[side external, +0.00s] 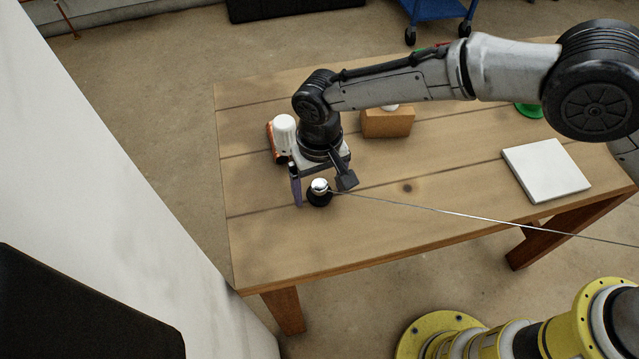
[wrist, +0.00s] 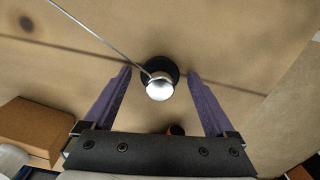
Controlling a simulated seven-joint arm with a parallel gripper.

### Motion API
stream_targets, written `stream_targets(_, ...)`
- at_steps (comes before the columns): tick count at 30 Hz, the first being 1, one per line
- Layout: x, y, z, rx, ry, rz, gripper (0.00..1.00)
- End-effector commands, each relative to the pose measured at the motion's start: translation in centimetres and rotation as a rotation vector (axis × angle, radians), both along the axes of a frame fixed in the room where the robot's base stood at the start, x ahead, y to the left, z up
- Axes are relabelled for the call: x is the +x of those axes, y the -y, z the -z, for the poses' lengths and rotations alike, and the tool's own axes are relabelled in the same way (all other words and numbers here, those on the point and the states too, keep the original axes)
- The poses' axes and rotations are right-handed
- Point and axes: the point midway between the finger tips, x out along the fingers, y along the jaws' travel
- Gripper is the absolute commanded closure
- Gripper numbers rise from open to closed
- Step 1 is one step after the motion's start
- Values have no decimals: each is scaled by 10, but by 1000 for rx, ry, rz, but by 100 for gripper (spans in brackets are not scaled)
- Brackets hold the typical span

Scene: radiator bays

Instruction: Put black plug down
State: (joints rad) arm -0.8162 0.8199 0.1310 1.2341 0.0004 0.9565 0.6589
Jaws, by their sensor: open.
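The black plug (side external: 319,199) sits upright on the wooden table (side external: 400,220), near its left front part. It has a round black base and a shiny silver top, and a thin line runs from it to the right in the side view. In the wrist view the plug (wrist: 158,74) lies between and slightly beyond the purple fingers. My gripper (side external: 323,197) is open around the plug, one finger on either side. In the wrist view, gaps show between the plug and both fingers of the gripper (wrist: 160,75).
A white cylinder (side external: 284,128) and an orange-brown item (side external: 275,150) stand behind the gripper. A cardboard-coloured box (side external: 387,123) is at the back, a white slab (side external: 545,170) at the right, a green object (side external: 528,110) beyond it. The front middle of the table is clear.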

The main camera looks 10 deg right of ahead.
Motion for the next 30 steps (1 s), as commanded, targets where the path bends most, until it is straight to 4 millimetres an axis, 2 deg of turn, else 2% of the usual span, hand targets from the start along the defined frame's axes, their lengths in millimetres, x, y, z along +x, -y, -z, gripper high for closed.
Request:
stream_targets(5, 0, 0, -3, 1, 1, 0, 10)
stream_targets(8, 1, -1, -13, 2, 3, 0, 10)
stream_targets(21, 0, 0, -98, 2, 3, 0, 10)
stream_targets(25, 0, 0, -114, 2, 2, 0, 10)
stream_targets(30, 0, 0, -123, 1, 1, 0, 10)
